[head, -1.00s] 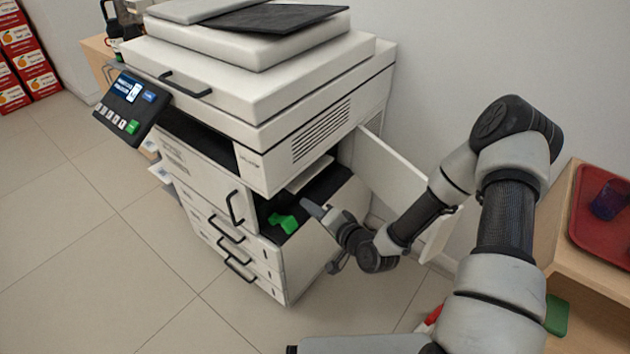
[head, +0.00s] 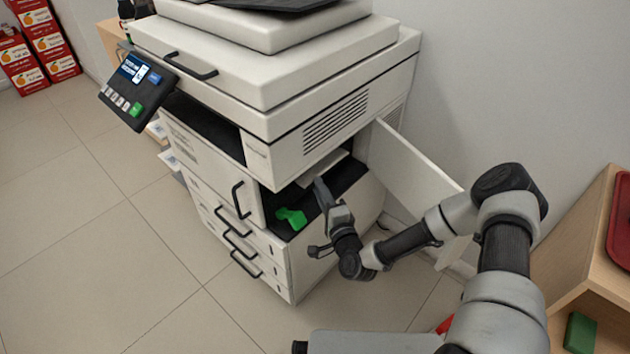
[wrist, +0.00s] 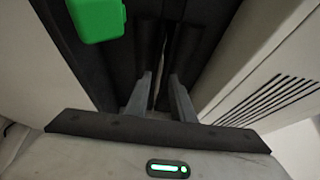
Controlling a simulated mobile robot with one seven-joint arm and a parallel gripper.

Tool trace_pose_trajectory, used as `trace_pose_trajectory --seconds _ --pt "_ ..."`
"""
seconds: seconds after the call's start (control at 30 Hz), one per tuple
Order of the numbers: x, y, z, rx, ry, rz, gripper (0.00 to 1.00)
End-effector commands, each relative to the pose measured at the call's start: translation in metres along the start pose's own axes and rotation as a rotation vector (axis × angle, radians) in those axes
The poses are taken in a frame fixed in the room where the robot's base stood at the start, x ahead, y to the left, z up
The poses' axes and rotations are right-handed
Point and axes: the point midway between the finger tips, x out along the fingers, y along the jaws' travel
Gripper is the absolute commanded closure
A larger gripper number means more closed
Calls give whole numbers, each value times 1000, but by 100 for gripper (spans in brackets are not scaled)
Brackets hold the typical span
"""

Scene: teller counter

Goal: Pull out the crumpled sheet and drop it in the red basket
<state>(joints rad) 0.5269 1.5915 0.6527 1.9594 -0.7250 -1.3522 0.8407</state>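The copier (head: 270,125) stands with its side door (head: 408,180) swung open. A pale, flat-looking sheet (head: 322,168) shows in the dark opening; I cannot tell whether it is crumpled. My gripper (head: 319,186) reaches into the opening with its fingertips close to the sheet; contact is unclear. In the wrist view my gripper (wrist: 168,40) has two fingers with a narrow gap between them and no clear object held. A small red piece (head: 446,325) shows low beside my arm, mostly hidden; it may be the red basket.
A green lever (head: 291,218) sits in the opening, and also shows in the wrist view (wrist: 97,18). A wooden shelf unit (head: 572,262) at right holds a red tray (head: 622,225) and a green block (head: 580,332). Floor at left is clear.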

Motion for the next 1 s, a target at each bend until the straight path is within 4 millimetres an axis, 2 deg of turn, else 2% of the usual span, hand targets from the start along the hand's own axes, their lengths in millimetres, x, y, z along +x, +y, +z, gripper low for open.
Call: trace_pose_trajectory --seconds 0.1,0.3,0.67,0.9,1.0 --pt "15 3 0 -1 0 -1 78" --pt "29 2 0 0 0 1 78" --pt "32 0 0 0 -1 1 78" --pt "31 0 0 0 -1 2 98" --pt "31 0 0 0 -1 2 100"
